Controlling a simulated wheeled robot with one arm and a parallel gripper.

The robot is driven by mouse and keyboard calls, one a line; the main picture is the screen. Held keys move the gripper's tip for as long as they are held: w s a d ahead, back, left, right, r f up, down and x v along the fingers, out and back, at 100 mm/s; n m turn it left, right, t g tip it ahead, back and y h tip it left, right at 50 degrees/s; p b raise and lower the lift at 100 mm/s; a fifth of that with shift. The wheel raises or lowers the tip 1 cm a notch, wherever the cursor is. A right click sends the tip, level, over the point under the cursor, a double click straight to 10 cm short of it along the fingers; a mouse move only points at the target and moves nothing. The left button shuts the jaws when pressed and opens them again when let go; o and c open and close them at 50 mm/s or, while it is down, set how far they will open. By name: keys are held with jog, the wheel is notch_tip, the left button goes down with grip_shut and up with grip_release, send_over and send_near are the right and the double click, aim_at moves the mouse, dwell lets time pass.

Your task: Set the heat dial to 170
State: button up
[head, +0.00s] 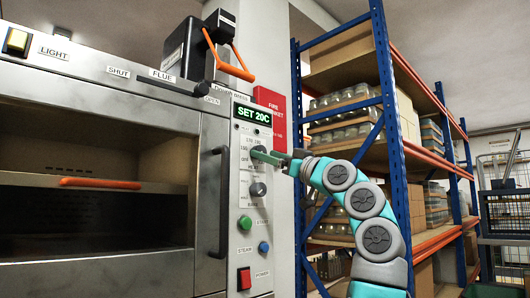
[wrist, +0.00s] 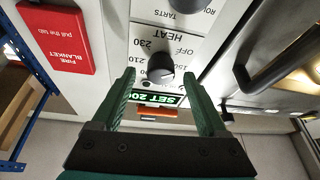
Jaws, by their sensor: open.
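In the head view, my gripper (head: 272,158) is at the panel and partly covers the area by the dial (head: 259,150).
A second dial (head: 258,189), green button (head: 245,222), blue button (head: 264,247) and red power switch (head: 244,279) sit below. The oven's upright handle (head: 220,205) stands out left of the panel. A red fire blanket box (head: 270,110) and blue shelving (head: 387,120) are at right.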

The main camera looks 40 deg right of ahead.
jog(key=shift+x, duration=0.8)
jog(key=shift+c, duration=0.3)
grip_shut()
